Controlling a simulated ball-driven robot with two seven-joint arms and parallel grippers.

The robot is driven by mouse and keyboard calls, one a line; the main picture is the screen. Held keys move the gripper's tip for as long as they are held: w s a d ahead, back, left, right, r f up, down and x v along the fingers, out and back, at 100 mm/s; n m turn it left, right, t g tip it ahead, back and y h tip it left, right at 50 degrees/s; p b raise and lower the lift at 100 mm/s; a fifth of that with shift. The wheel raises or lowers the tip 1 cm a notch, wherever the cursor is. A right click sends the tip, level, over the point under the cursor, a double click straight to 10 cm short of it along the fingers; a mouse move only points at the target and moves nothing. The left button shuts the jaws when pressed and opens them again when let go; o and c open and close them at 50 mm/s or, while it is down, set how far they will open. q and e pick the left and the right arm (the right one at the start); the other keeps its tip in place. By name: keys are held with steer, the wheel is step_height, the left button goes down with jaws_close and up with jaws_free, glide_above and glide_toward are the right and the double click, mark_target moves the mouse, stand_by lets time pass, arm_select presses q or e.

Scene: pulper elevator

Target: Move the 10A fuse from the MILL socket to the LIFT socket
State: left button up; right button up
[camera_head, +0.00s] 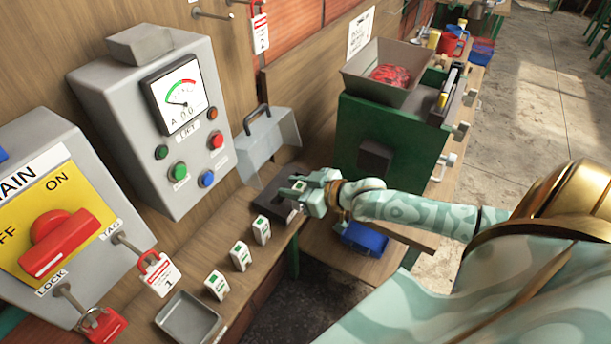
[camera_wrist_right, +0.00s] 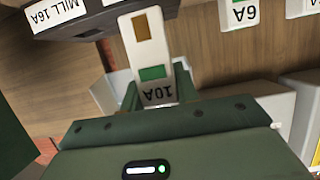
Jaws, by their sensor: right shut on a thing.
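My right gripper (camera_head: 318,193) reaches in from the right, over the bench beside the dark socket block (camera_head: 275,207). In the right wrist view, the gripper is shut on the white 10A fuse (camera_wrist_right: 152,60), which has a green patch and a brass strip. The brass strip shows bare, in front of the dark block labelled MILL 16A (camera_wrist_right: 60,12); I cannot tell whether the fuse's far end touches the block. The grey LIFT box (camera_head: 150,120) stands on the left with a dial and buttons. I cannot make out the LIFT socket. My left gripper is out of view.
Three white fuses (camera_head: 241,256) stand in a row on the bench; one reads 6A (camera_wrist_right: 240,14) in the wrist view. A clear cover (camera_head: 270,140) is by the box. A grey tray (camera_head: 188,321), the MAIN switch (camera_head: 55,240) and a green machine (camera_head: 385,130) surround the area.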

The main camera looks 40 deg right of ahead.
glide_above(273, 197)
steer(key=s, duration=0.2)
steer(key=shift+w+f, duration=0.25)
steer(key=shift+w, duration=0.75)
steer(key=shift+w+f, duration=0.1)
steer(key=shift+f, duration=0.05)
steer(key=shift+f, duration=1)
stand_by(1.5)
steer(key=shift+f, duration=0.3)
steer(key=shift+f+b, duration=0.3)
steer(key=shift+f, duration=0.35)
stand_by(0.8)
steer(key=shift+f, duration=0.2)
